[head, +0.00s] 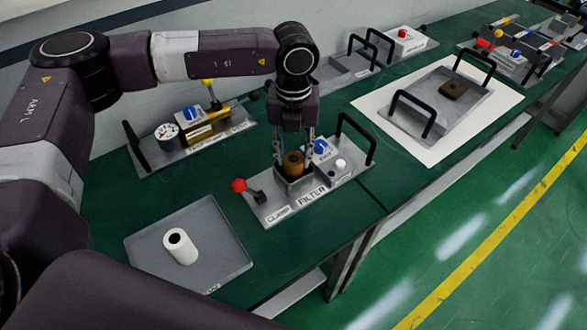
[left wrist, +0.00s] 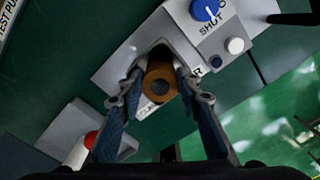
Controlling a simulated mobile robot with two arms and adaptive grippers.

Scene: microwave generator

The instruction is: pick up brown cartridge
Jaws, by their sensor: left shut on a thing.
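The brown cartridge (head: 293,164) is an upright hollow cylinder in the square metal socket (head: 294,185) of the filter unit (head: 335,188). My left gripper (head: 294,155) reaches down from above with a finger on each side of the cartridge and is shut on it. My right gripper is not in view.
A red-knobbed clamp lever (head: 240,185), a blue knob (head: 321,147) and a black handle (head: 358,135) flank the socket. A white cartridge (head: 180,246) stands on a grey tray (head: 222,262). A gauge unit (head: 190,140) stands behind. A tray on white paper (head: 437,152) lies at right.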

